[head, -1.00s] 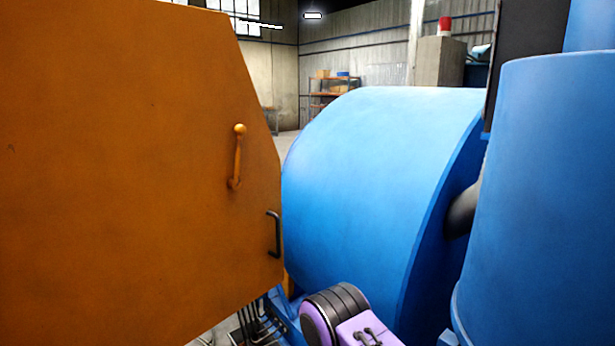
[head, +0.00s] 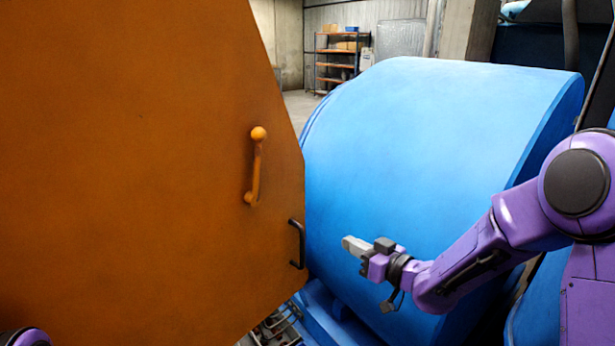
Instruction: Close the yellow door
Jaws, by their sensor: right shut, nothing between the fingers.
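The yellow door (head: 150,160), orange-yellow in this light, fills the left of the head view. It has an upright orange lever with a ball knob (head: 256,165) and, near its right edge, a black bar handle (head: 296,244). My right gripper (head: 346,243) is shut and empty, in front of the blue drum and a little to the right of the black handle, apart from it in the picture. My left gripper is out of view; only a bit of purple arm shows at the bottom left corner. The door's frame is not visible.
A large blue drum housing (head: 430,130) stands right behind the door's edge and my right arm. Cables or pipes (head: 275,328) lie low between door and drum. A shelf rack (head: 337,60) stands far back, with open floor before it.

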